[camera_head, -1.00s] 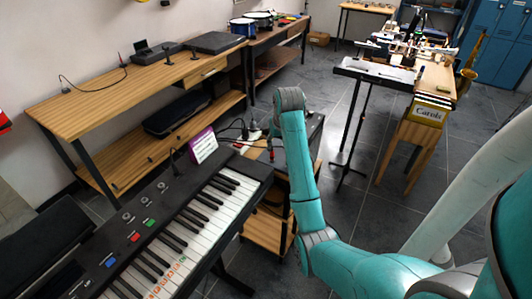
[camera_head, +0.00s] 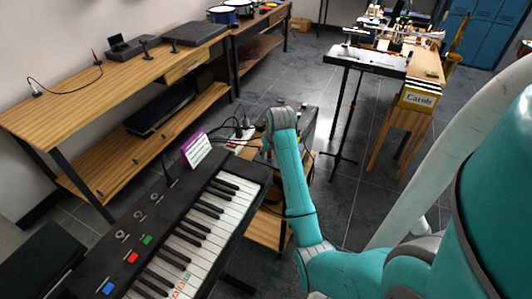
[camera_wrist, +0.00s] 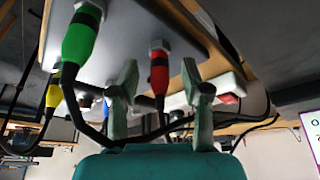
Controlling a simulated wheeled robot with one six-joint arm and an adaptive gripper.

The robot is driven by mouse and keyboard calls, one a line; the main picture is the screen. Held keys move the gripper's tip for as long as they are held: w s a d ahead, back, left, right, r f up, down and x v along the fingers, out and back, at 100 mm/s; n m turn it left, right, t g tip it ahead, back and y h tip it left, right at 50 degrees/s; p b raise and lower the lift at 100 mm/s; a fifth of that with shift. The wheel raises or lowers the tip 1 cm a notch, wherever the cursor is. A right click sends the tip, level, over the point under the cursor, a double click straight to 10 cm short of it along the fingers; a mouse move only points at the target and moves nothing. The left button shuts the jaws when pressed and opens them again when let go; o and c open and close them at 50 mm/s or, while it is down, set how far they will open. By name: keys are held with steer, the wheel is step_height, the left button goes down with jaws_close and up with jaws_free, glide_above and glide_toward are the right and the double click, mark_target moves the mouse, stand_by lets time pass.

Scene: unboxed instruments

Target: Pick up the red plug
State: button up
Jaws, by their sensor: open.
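The red plug (camera_wrist: 159,72) shows in the wrist view, hanging on a dark cable from a metal socket on the grey panel (camera_wrist: 135,25). My gripper (camera_wrist: 160,85) is open, with one finger to the left of the red plug and one to the right. The plug appears in the gap between the fingertips; I cannot tell how far along it they reach. In the head view the plug is not discernible, and my arm covers part of the small stand by the keyboard.
A green plug (camera_wrist: 82,35) and a yellow plug (camera_wrist: 53,95) sit left of the red one, with loose cables nearby. A power strip (camera_wrist: 220,90) lies behind. The keyboard (camera_head: 190,235), wooden bench (camera_head: 90,95) and music stand (camera_head: 365,62) surround my arm.

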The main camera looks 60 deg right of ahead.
jaws_close()
steer(key=shift+r, duration=0.1)
